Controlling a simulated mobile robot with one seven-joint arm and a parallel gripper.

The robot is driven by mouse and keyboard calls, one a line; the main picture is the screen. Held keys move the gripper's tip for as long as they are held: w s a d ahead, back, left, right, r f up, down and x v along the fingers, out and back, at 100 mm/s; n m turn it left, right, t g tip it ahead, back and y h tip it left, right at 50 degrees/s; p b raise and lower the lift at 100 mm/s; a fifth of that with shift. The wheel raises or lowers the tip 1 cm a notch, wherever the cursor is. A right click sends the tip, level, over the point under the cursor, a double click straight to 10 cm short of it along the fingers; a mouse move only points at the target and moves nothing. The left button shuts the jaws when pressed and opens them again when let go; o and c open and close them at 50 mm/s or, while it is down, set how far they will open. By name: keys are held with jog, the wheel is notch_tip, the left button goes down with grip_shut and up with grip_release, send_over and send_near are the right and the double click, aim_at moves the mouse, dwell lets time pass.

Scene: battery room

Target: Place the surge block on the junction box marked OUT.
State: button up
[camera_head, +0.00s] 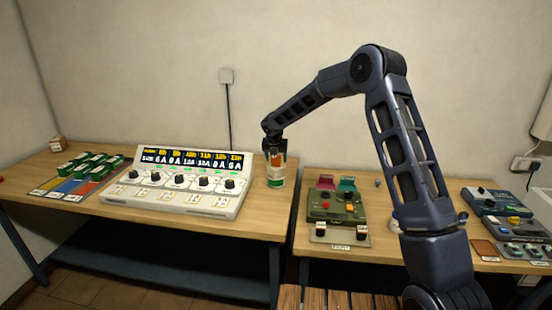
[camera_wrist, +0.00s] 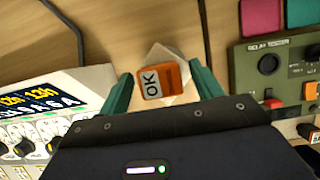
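My gripper (camera_head: 275,158) points down at the right end of the left bench. In the wrist view its two teal fingers (camera_wrist: 160,90) stand apart, with an orange block (camera_wrist: 172,77) marked OK between them. Gaps show on both sides of the block. The block sits over a white, square-cornered piece (camera_wrist: 158,56); in the head view a white and green object (camera_head: 276,181) stands below the fingers. I cannot tell which thing is the surge block. No OUT marking is readable, so I cannot pick out that junction box.
A white panel (camera_head: 182,200) with knobs and a display stands left of the gripper. Green blocks (camera_head: 88,163) on coloured strips lie further left. Across a gap, the right bench holds a green relay tester (camera_head: 335,207), small blocks (camera_head: 362,231) and a blue device (camera_head: 492,203).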

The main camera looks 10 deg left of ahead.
jog(key=v, duration=1.2)
jog(key=s+d+r+m+h, duration=0.1)
jog(key=s+d+r+m, duration=0.45)
jog(key=d, duration=0.45)
jog(key=s+d+r+m, duration=0.4)
jog(key=s+d+m, duration=0.15)
jog(key=d, duration=0.45)
jog(key=s+d+r+m+h, duration=0.1)
jog(key=s+d+r+m, duration=0.45)
jog(key=d, duration=0.45)
jog(key=s+d+f+m, duration=0.1)
jog(key=s+d+m, duration=0.4)
jog(key=s, duration=0.3)
jog(key=s+d+f+m+y, duration=0.1)
jog(key=s+d+f+m, duration=0.1)
jog(key=s+d+m, duration=0.3)
jog(key=s+d+f+m+y, duration=0.1)
jog(key=s+d+m, duration=0.5)
jog(key=s+m, duration=0.3)
jog(key=s, duration=0.3)
jog(key=shift+s+f, duration=0.2)
jog(key=shift+f, duration=0.05)
